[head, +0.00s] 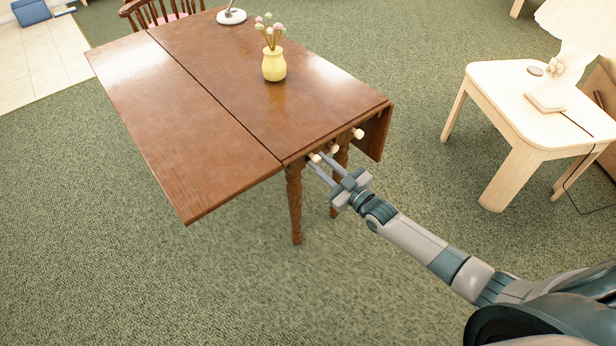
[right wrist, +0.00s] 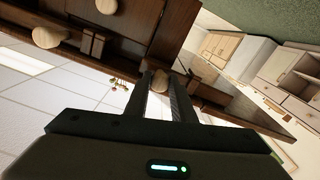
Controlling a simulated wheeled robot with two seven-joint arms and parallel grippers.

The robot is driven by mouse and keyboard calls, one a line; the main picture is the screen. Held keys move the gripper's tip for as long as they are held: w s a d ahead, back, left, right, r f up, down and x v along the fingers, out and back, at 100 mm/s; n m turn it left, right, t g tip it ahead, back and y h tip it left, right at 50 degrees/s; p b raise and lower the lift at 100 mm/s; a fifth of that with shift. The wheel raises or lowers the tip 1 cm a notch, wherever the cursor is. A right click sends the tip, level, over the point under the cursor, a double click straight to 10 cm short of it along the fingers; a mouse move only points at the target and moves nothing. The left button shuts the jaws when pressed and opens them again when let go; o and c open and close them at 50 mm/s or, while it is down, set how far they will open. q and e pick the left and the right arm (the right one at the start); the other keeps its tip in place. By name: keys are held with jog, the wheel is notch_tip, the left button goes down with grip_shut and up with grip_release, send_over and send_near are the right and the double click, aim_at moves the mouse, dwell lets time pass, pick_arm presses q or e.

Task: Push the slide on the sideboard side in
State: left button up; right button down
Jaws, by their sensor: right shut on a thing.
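A brown drop-leaf table (head: 230,60) stands ahead. Its left leaf (head: 170,130) is level, and its right leaf (head: 375,133) hangs down. Several pale round knobs are on its near end: a left one (head: 315,158), a middle one (head: 333,148) and a right one (head: 358,133). My right gripper (head: 319,163) is shut on the left knob, beneath the raised leaf's seam. In the right wrist view that knob (right wrist: 160,82) sits between the fingers. How far the slide stands out is unclear. My left gripper is out of view.
A turned table leg (head: 295,205) is just left of my gripper. A pale side table (head: 510,90) stands at right. The green carpet in front is clear.

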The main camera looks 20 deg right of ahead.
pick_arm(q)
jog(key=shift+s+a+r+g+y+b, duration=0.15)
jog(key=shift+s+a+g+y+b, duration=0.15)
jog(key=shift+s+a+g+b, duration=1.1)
pick_arm(e)
jog(key=w+d, duration=0.2)
jog(key=d, duration=0.5)
jog(key=shift+w, duration=0.3)
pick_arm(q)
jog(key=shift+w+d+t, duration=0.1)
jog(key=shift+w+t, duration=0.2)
pick_arm(e)
jog(key=shift+d+r, duration=0.1)
jog(key=shift+d, duration=0.05)
jog(key=c, duration=1.5)
grip_release()
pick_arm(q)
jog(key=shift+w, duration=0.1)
pick_arm(e)
jog(key=shift+s, duration=0.15)
